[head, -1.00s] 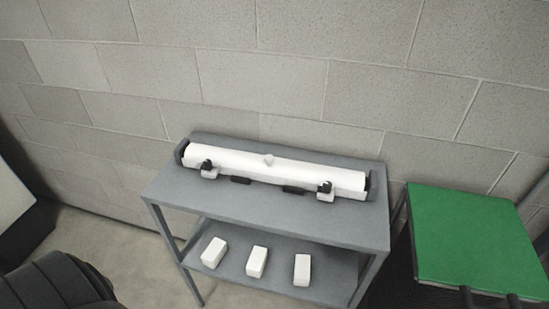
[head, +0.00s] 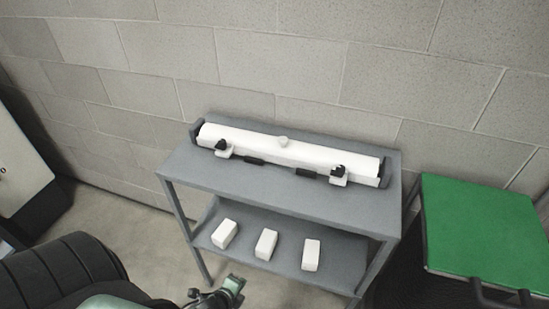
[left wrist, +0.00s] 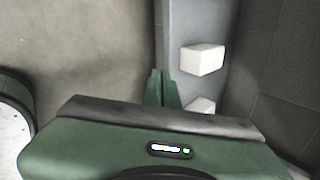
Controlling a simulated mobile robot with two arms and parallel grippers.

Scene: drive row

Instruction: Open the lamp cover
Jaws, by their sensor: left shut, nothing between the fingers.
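The lamp is a long white fixture with a curved white cover (head: 310,153), lying on the top shelf of a grey rack between dark end brackets. The cover looks closed. It has a small pale knob (head: 283,141) at its middle. Along its front edge are a left black-and-white latch (head: 223,148) and a right one (head: 338,174). My left gripper (head: 236,283) is below and in front of the rack, well apart from the lamp. Its green fingers also show in the left wrist view (left wrist: 163,88), shut and empty. My right gripper is not in view.
The grey rack (head: 200,175) stands near a block wall. Several white blocks (head: 267,244) lie on its lower shelf. A green-topped stand (head: 480,225) is at the right. Bare floor (head: 120,210) lies left of the rack.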

